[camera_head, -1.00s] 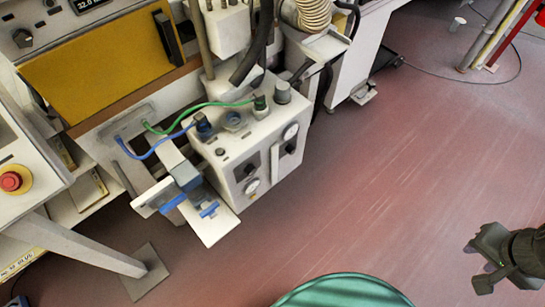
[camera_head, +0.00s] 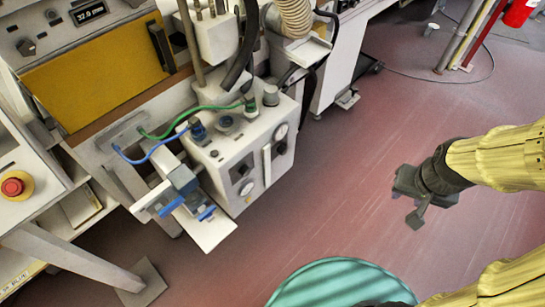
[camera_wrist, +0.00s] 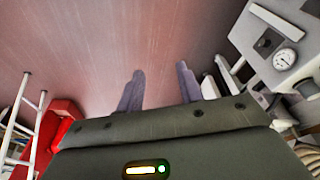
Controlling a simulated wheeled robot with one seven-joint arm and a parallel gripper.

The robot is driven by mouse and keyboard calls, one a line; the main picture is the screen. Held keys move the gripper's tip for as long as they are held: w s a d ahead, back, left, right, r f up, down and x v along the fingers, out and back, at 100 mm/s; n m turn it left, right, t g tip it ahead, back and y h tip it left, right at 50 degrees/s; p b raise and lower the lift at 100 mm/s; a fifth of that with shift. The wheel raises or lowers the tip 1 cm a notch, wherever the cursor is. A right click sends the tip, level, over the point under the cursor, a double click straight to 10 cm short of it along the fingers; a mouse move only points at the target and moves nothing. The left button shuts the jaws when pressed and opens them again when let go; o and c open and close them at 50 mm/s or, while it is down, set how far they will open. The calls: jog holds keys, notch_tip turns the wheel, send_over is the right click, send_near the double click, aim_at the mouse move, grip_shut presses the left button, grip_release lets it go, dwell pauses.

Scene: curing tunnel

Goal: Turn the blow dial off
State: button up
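A pale control box (camera_head: 235,155) stands beside the machine at centre left in the head view. Its front carries small dark dials (camera_head: 243,171), a white round dial (camera_head: 247,188), a gauge (camera_head: 280,132) and an upright handle. I cannot read labels, so which is the blow dial is unclear. My gripper (camera_head: 408,200) is to the right of the box, well apart from it, over open floor. In the wrist view my gripper (camera_wrist: 160,70) has its two fingers spread with nothing between them. Part of the box (camera_wrist: 270,80) shows at the right there, with a gauge (camera_wrist: 284,59).
A red emergency button (camera_head: 14,187) sits far left. A green round surface (camera_head: 340,285) is at the bottom. Floor between is clear.

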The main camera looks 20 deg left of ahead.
jog(key=shift+a, duration=0.2)
jog(key=o, duration=0.3)
jog(key=shift+w+f, duration=0.15)
jog(key=w+a+f+n+t+y+b, duration=0.2)
jog(key=w+a+f+t+y+b, duration=0.15)
jog(key=w+f+b, duration=0.55)
jog(key=w+a+f+n+t+y+b, duration=0.25)
jog(key=w+a+f+b, duration=0.35)
jog(key=f, duration=0.5)
jog(key=s+a+f+y+b, duration=0.1)
jog(key=a+f+y+b, duration=0.1)
jog(key=a+y, duration=0.1)
jog(key=s+a+f+y+b, duration=0.1)
jog(key=a+f+y+b, duration=0.1)
jog(key=f+y, duration=0.1)
jog(key=s+a+f+m+g+y+b, duration=0.1)
jog(key=a+f+y+b, duration=0.1)
jog(key=a+f+y, duration=0.1)
jog(key=shift+s+a+f+y+b, duration=0.2)
jog(key=shift+a+f+y+b, duration=0.1)
jog(key=shift+y, duration=0.4)
jog(key=shift+a, duration=0.15)
